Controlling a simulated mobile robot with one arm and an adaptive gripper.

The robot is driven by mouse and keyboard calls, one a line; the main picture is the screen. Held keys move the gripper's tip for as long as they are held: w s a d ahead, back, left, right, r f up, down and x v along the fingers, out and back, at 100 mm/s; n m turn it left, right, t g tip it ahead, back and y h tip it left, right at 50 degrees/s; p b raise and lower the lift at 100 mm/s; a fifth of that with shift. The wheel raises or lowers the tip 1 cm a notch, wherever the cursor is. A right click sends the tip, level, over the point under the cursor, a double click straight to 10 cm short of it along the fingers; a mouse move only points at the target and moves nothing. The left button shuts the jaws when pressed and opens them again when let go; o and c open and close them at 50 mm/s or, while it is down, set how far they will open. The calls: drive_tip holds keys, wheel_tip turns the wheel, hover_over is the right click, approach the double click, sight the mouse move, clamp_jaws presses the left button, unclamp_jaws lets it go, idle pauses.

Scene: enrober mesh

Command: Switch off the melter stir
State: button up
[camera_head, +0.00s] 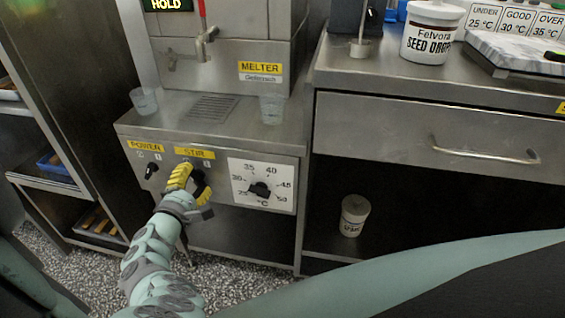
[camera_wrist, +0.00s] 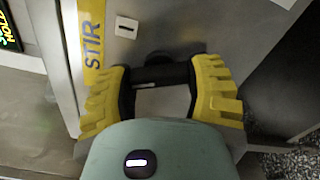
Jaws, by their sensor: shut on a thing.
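The melter (camera_head: 218,120) is a steel unit with a yellow MELTER label. Its front panel carries a yellow STIR label (camera_head: 194,153), which shows sideways in the wrist view (camera_wrist: 92,40). My gripper (camera_head: 191,182) is at the panel just below that label. In the wrist view its yellow ribbed fingers (camera_wrist: 161,84) are closed on either side of a black bar-shaped stir knob (camera_wrist: 160,75) with a white mark. The knob is mostly hidden by the fingers in the head view. A small white position plate (camera_wrist: 126,27) shows beside the knob.
The black POWER knob (camera_head: 151,170) is left of my gripper and the temperature dial (camera_head: 261,189) is close on its right. Clear cups (camera_head: 144,100) stand on the melter ledge. A steel counter with a drawer (camera_head: 440,140) is at right.

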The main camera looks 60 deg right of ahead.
drive_tip(key=shift+n, duration=0.6)
drive_tip(key=o, duration=1.2)
drive_tip(key=v, duration=1.2)
